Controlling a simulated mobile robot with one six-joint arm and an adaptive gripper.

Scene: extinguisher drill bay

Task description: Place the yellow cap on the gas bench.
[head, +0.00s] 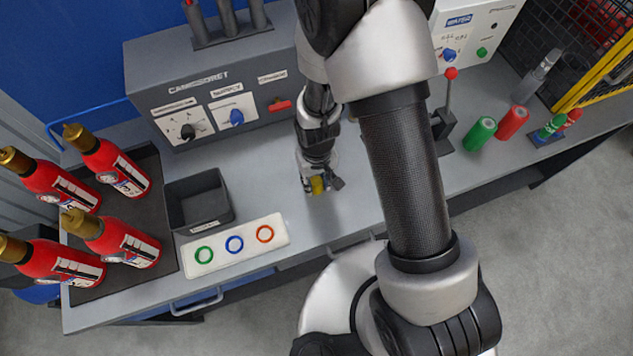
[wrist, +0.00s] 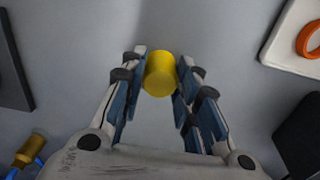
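The yellow cap (wrist: 160,74) is a short plain cylinder between the fingertips of my gripper (wrist: 161,78) in the wrist view. The fingers meet its two sides, so my gripper looks shut on it. In the head view the yellow cap (head: 318,185) shows below my gripper (head: 321,184), partly covered by the fingers. It is over the grey gas bench (head: 285,190), near the front edge. I cannot tell whether its underside touches the bench.
A white plate with green, blue and orange rings (head: 236,244) and a dark bin (head: 198,201) are left of my gripper. Red extinguishers (head: 122,168) stand on a dark mat farther left. The control panel (head: 215,95) is behind. Green (head: 480,134) and red cylinders (head: 512,122) are right.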

